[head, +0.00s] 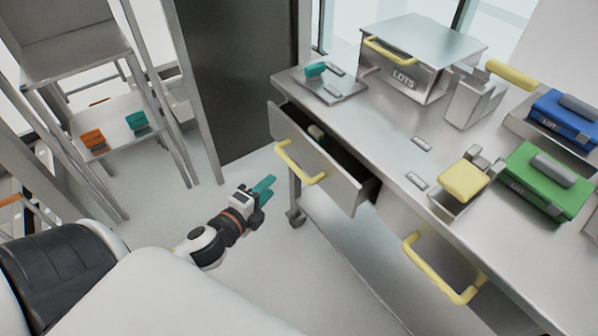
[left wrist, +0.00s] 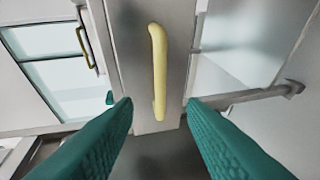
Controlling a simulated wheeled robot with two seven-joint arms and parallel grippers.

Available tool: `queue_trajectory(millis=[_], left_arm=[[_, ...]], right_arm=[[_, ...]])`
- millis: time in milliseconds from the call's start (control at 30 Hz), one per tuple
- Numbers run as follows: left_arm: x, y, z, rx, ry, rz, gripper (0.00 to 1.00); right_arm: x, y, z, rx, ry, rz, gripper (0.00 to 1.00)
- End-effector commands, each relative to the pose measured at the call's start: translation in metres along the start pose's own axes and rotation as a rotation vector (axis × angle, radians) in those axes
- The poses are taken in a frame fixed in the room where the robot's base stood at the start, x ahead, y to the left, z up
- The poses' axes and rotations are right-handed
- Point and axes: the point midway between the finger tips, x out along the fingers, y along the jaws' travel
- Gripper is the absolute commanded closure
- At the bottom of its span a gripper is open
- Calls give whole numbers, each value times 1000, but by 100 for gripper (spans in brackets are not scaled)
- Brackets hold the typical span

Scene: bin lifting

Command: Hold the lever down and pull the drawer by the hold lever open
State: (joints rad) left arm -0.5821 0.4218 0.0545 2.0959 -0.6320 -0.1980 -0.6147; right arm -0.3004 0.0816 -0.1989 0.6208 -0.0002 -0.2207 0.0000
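A yellow lever pad (head: 463,180) sits on a metal bracket on the bench top. A second yellow lever (head: 511,75) stands farther back. I cannot tell which is the hold lever. My right gripper is out of view.
A second yellow handle (head: 440,270) is on the bench front at right. A metal LOTS box (head: 405,72), a green box (head: 540,190) and a blue box (head: 562,122) stand on the bench. A shelf rack (head: 80,55) is at left. The floor before the bench is clear.

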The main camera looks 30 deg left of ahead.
Motion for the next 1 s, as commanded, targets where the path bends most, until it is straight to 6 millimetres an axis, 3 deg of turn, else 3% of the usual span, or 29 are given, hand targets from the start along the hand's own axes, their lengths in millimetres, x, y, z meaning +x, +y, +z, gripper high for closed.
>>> queue_trajectory(millis=[167,600,800,1000], left_arm=[[20,2,0,1,0,4,62],[99,1,0,-3,1,0,62],[115,0,0,-3,0,-1,62],[118,0,0,-3,0,-2,62]], right_arm=[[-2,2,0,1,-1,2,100],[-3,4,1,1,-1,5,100],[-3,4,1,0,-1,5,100],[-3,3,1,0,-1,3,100]])
